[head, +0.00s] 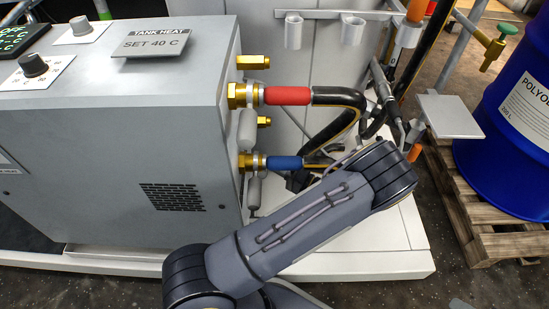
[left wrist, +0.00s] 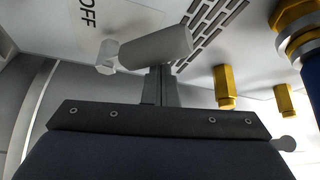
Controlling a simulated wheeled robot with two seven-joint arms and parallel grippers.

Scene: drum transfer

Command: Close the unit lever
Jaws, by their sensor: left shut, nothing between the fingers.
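In the head view, a grey lever handle (head: 248,130) hangs on the side of the grey unit (head: 120,130), between the red-sleeved and blue-sleeved hoses. A second grey handle (head: 254,192) hangs below the blue one. In the left wrist view, a grey cylindrical lever handle (left wrist: 155,48) lies across just beyond my left gripper (left wrist: 160,78). The fingers are shut and empty, with their tips at or very close to the handle; I cannot tell whether they touch it. An OFF label (left wrist: 87,15) is beside it. My right gripper is not in view.
The red-sleeved hose (head: 287,96) and blue-sleeved hose (head: 285,162) stick out from the unit on brass fittings. More brass fittings (left wrist: 225,86) are close to my left gripper. A blue drum (head: 515,120) stands on a wooden pallet (head: 500,242) at right.

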